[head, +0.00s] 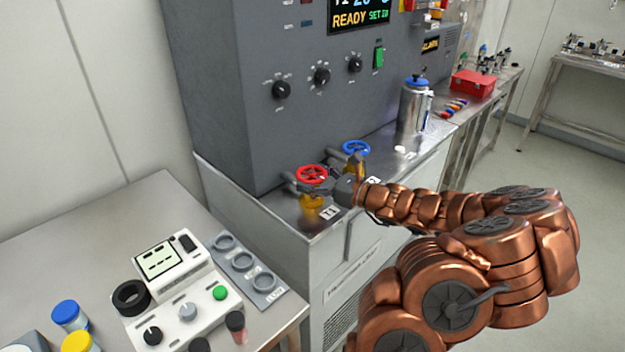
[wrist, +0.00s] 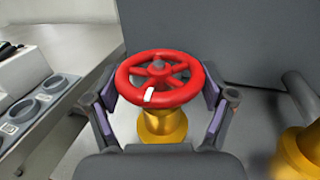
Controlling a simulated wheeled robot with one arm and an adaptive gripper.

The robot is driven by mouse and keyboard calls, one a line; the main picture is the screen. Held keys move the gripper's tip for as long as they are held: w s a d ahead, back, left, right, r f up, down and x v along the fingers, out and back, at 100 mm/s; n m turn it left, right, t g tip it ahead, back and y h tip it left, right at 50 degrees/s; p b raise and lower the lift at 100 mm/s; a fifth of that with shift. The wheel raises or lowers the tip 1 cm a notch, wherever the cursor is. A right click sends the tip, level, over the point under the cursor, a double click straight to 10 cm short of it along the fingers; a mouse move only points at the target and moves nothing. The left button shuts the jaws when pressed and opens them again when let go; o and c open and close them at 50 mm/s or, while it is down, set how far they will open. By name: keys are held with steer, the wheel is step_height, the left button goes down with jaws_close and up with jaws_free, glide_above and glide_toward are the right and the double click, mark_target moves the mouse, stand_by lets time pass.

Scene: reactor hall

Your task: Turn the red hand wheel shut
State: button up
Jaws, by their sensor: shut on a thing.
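The red hand wheel (head: 311,174) sits on a brass valve body on the steel bench, at the front of the grey cabinet. In the wrist view the red wheel (wrist: 160,80) is in the middle, with a white mark on its near rim and the brass body (wrist: 162,125) below. My gripper (head: 328,186) reaches it from the right in the head view. In the wrist view my gripper's fingers (wrist: 160,92) lie on the left and right sides of the wheel's rim, shut on it. The fingertips' far ends are partly hidden by the rim.
A blue hand wheel (head: 356,147) stands just behind and right of the red one. A steel flask with a blue lid (head: 413,108) stands farther right. A grey cabinet (head: 250,80) rises behind. A side table (head: 120,215) holds a white instrument (head: 175,288) and several jars.

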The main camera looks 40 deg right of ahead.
stand_by(0.5)
steer(key=o, duration=1)
steer(key=shift+s, duration=0.15)
steer(key=shift+v, duration=5.95)
steer(key=shift+a, duration=0.1)
steer(key=shift+s, duration=0.15)
